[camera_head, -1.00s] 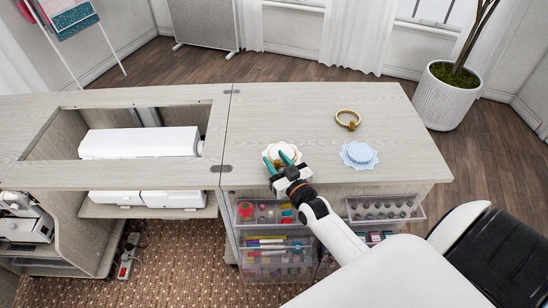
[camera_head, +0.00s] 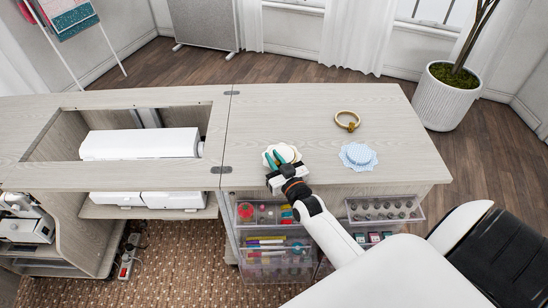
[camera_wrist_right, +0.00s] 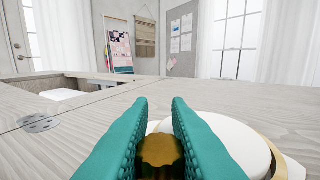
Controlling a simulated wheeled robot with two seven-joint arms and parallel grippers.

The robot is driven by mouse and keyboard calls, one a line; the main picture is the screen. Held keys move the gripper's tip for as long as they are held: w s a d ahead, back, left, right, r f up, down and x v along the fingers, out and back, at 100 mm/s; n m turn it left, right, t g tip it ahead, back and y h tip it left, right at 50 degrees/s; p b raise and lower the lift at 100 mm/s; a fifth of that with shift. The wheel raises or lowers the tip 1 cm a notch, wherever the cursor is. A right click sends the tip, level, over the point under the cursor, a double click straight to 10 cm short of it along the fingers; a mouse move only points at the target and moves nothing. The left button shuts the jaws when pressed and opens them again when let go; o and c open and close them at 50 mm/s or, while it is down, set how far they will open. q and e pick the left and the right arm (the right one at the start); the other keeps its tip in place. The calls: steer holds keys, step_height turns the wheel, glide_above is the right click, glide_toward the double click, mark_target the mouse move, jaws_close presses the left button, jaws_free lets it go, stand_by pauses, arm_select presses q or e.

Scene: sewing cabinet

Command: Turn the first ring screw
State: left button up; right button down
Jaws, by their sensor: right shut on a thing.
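My right gripper (camera_head: 280,157) has teal fingers and is at a round cream piece (camera_head: 288,149) on the cabinet top. In the right wrist view my gripper (camera_wrist_right: 160,102) has a brass ring screw (camera_wrist_right: 160,152) between its two fingers, shut on it. A white disc with a wooden rim (camera_wrist_right: 232,138) lies flat just beyond and right of the screw; the fingers hide part of it. Another wooden ring (camera_head: 346,120) with a brass screw (camera_head: 352,127) lies apart, farther right. My left gripper is not in view.
A pale blue checked scalloped piece (camera_head: 358,156) lies near the front edge, right of the gripper. The cabinet top (camera_head: 275,108) is clear behind the gripper. An opening with a white machine (camera_head: 140,142) is at left. Clear drawers (camera_head: 272,248) sit below the front edge.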

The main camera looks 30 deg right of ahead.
steer(key=c, duration=1.3)
jaws_free()
steer(key=shift+c, duration=0.2)
steer(key=s+a, duration=0.1)
steer(key=s, duration=1.1)
steer(key=shift+a, duration=0.25)
